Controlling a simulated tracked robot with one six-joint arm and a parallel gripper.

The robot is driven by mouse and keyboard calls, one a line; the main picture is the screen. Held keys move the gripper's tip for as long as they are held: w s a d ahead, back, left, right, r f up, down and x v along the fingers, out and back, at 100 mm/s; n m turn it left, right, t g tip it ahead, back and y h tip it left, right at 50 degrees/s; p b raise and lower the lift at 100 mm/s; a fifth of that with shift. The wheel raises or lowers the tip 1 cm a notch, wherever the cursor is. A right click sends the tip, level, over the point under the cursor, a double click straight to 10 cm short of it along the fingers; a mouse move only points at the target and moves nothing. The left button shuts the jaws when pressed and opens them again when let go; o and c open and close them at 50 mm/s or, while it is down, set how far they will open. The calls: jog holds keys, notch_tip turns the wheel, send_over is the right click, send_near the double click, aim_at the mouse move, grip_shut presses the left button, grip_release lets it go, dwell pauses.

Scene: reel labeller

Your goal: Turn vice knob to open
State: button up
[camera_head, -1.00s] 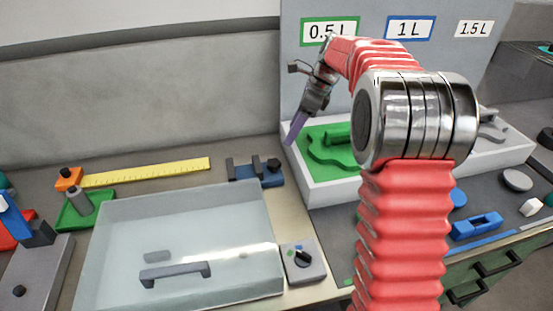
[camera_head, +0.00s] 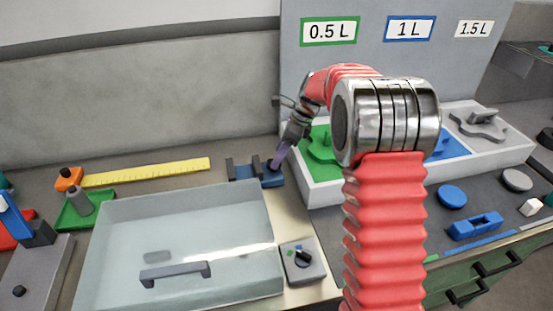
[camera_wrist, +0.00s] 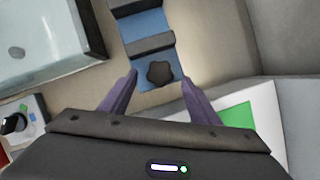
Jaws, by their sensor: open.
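The vice (camera_head: 244,172) is a small blue base with dark upright jaws, on the bench behind the clear box. In the wrist view the vice (camera_wrist: 150,27) runs up from the middle, with a gap between its two dark jaws. Its black lobed knob (camera_wrist: 160,73) is at the near end. My gripper (camera_wrist: 158,84) is open, with one purple finger on each side of the knob and space between. In the head view my gripper (camera_head: 279,160) points down at the knob end of the vice and hides part of it. I cannot tell whether the fingers are level with the knob.
A clear lidded box (camera_head: 185,235) stands in front of the vice. A switch box with a black knob (camera_head: 303,257) is beside it. The white sorting tray (camera_head: 325,195) is just right of my gripper. A yellow ruler (camera_head: 150,171) lies to the left.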

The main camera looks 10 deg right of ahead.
jog(key=shift+x, duration=1.5)
jog(key=c, duration=1.1)
